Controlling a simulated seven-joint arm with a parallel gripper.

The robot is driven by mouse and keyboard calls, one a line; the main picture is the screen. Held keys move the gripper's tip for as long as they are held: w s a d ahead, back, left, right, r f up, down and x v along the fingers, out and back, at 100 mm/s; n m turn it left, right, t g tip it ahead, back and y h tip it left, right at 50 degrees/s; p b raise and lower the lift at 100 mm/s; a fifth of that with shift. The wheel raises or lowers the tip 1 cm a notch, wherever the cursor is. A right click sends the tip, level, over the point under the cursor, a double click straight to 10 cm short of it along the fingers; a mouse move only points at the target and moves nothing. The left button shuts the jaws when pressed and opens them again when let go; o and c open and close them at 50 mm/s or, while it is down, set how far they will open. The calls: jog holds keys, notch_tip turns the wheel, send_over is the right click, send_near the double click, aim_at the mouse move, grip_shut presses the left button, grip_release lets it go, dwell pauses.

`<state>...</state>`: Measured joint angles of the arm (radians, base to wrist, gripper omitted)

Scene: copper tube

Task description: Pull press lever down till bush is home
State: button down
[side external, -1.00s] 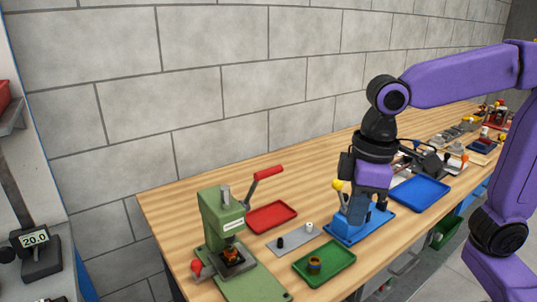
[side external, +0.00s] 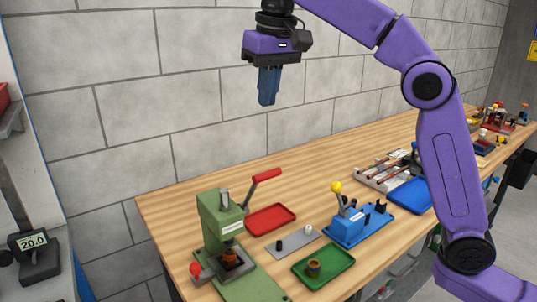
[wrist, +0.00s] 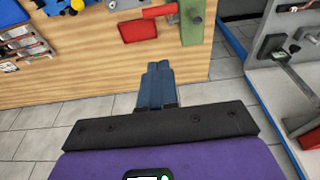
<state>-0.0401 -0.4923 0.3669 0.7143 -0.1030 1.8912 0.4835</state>
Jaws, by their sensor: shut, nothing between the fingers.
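The green press (side external: 219,228) stands at the near left end of the bench. Its lever (side external: 255,187) slants up to the right and ends in a red handle (side external: 267,174). A copper-coloured bush (side external: 229,254) sits under the ram; how deep it is seated I cannot tell. My gripper (side external: 266,102) is shut and empty, pointing down in the air well above the bench, apart from the lever. In the wrist view the blue fingers (wrist: 157,75) are together, with the red handle (wrist: 160,10) and green press (wrist: 192,20) near the top edge.
A red tray (side external: 271,218) lies behind the press and a green tray (side external: 325,267) with a copper-coloured part lies to its right. A blue fixture (side external: 349,228) with a yellow knob stands farther right. A block wall (side external: 190,110) rises behind the bench.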

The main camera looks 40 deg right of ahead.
jog(key=shift+f, duration=0.8)
send_over(271, 172)
jog(key=w, duration=0.2)
notch_tip(271, 172, down, 9)
jog(key=shift+s+f, duration=0.3)
jog(key=shift+f, duration=0.3)
jog(key=shift+s+f, duration=0.25)
jog(key=shift+f, duration=0.35)
jog(key=shift+s, duration=0.1)
jog(key=shift+s+f+t, duration=0.2)
jog(key=shift+s+t, duration=0.15)
jog(key=shift+t, duration=0.05)
